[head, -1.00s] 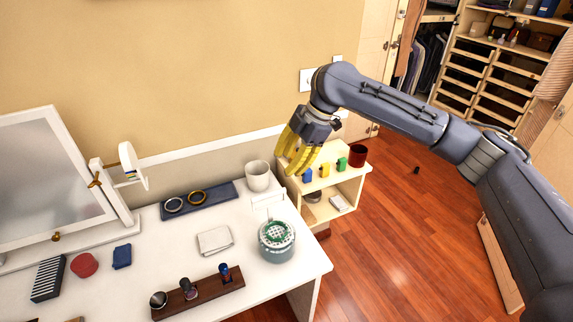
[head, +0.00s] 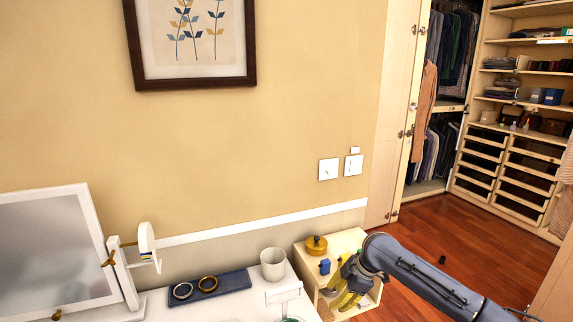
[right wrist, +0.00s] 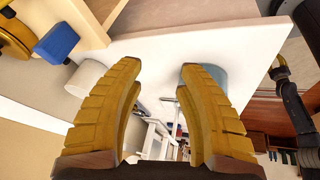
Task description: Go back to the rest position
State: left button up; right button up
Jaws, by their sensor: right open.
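My right gripper (head: 346,292) has yellow fingers and is low in the head view, in front of the small wooden shelf unit (head: 303,277). In the right wrist view its two fingers (right wrist: 168,75) stand apart, with nothing held between them. My left gripper does not show. My right arm comes in from the lower right and covers part of the shelf unit.
A gold lidded pot (head: 316,246) and a blue block (head: 324,267) stand on the shelf unit. A white cup (head: 273,265) and a dark tray (head: 236,283) with two rings are on the white table. Open floor (head: 440,232) lies to the right.

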jog(key=s+d+f+m+t+h, duration=0.1)
jog(key=s+d+f+m, duration=0.2)
jog(key=f, duration=0.8)
jog(key=s+d+f+m, duration=0.2)
jog(key=d+f+m, duration=0.1)
jog(key=f, duration=0.8)
jog(key=s+d+f+m+t+h, duration=0.1)
jog(key=s+d+f+m, duration=0.2)
jog(key=f, duration=0.9)
jog(key=s+d+f+m+h, duration=0.2)
jog(key=s+d+f+m, duration=0.1)
jog(key=s+f, duration=1.15)
jog(key=s+f+g, duration=0.1)
jog(key=s+f, duration=0.3)
jog(key=s, duration=0.9)
jog(key=s+a+f+m+g, duration=0.1)
jog(key=s+f, duration=0.3)
jog(key=s, duration=0.9)
jog(key=s+f+m, duration=0.1)
jog(key=s+f, duration=0.3)
jog(key=s, duration=1)
jog(key=shift+a+f+g+h, duration=0.2)
jog(key=shift+a+g+h, duration=0.2)
